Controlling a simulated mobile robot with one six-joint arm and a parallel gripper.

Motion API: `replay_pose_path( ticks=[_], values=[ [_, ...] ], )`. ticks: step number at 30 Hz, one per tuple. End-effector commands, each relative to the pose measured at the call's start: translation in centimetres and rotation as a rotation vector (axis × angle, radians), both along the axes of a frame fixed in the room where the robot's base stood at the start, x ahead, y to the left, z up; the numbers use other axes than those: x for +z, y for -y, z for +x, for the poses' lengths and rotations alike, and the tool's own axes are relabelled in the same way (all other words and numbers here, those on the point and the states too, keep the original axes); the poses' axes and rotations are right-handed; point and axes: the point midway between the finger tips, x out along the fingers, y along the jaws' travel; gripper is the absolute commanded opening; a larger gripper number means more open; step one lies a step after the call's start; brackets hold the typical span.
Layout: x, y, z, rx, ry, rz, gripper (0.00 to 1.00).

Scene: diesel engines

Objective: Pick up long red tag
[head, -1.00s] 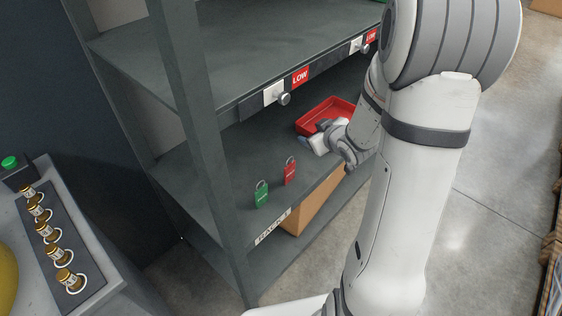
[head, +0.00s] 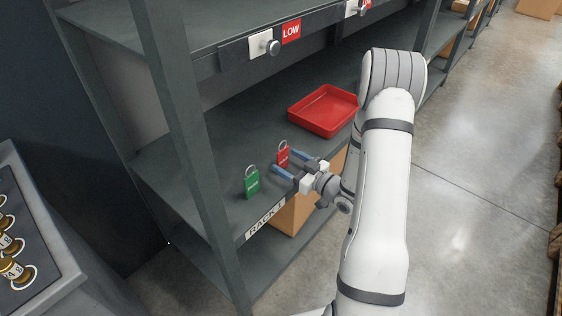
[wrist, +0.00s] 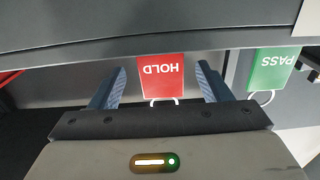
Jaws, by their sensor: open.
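A red tag (head: 283,157) with a metal loop stands upright on the middle shelf, near its front edge. In the wrist view the red tag (wrist: 161,68) reads HOLD, upside down, and lies between my two fingers with a gap on each side. My gripper (head: 292,165) is open, with its blue fingers pointing at the tag from the front; it also shows in the wrist view (wrist: 160,82). The fingers do not appear to touch the tag.
A green tag (head: 252,184) marked PASS stands just left of the red one; it is at the right in the wrist view (wrist: 271,70). A red tray (head: 314,124) sits farther right on the shelf. The shelf above carries LOW labels (head: 291,30) and knobs (head: 273,47).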

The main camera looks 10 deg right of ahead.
Motion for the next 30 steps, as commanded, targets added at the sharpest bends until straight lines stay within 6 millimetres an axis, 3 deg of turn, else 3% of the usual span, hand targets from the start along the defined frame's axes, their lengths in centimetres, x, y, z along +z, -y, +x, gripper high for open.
replay_pose_path(
  ticks=[9,17,30],
  values=[
    [0.0,-2.6,3.3,0.000,0.000,-0.001,0.71],
    [0.0,-2.7,3.5,-0.002,-0.002,-0.001,0.71],
    [0.0,-2.7,3.5,-0.003,-0.002,-0.001,0.35]
  ],
)
